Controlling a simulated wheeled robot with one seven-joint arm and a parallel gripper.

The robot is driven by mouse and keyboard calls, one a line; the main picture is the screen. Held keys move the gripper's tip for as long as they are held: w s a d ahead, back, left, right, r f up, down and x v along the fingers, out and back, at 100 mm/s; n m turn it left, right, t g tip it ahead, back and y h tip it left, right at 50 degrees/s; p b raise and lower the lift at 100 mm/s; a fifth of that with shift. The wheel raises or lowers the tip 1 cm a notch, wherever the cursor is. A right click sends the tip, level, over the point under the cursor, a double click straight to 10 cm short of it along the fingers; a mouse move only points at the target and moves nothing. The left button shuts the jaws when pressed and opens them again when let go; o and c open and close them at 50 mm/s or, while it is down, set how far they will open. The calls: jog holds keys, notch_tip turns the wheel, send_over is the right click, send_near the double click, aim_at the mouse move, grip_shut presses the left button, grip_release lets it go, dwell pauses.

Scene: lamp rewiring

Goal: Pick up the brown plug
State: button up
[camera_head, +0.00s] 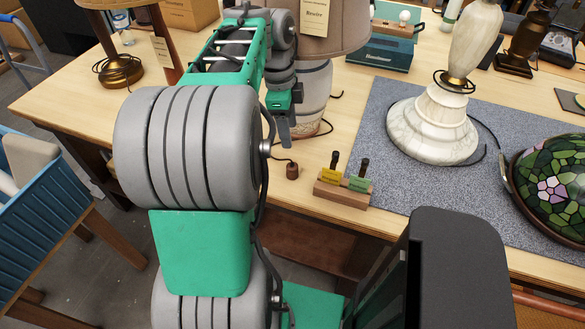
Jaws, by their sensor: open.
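The small brown plug (292,170) stands on the wooden table near its front edge, at the end of a dark cord. My gripper (284,133) is above and slightly behind the plug in the picture, beside the ceramic lamp base. It is open and apart from the plug, with nothing seen between its fingers. Much of the gripper is hidden by my own arm, and only one finger shows clearly.
A wooden block (342,193) with yellow and green tagged pieces stands right of the plug. A ceramic lamp (315,90) stands close behind my gripper. A marble lamp base (432,130) and a stained-glass shade (552,185) rest on the grey mat (400,190).

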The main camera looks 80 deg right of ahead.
aim_at(292, 165)
jog(key=f, duration=1)
jog(key=s+f+p, duration=0.1)
jog(key=f, duration=0.4)
jog(key=shift+f, duration=0.15)
grip_shut()
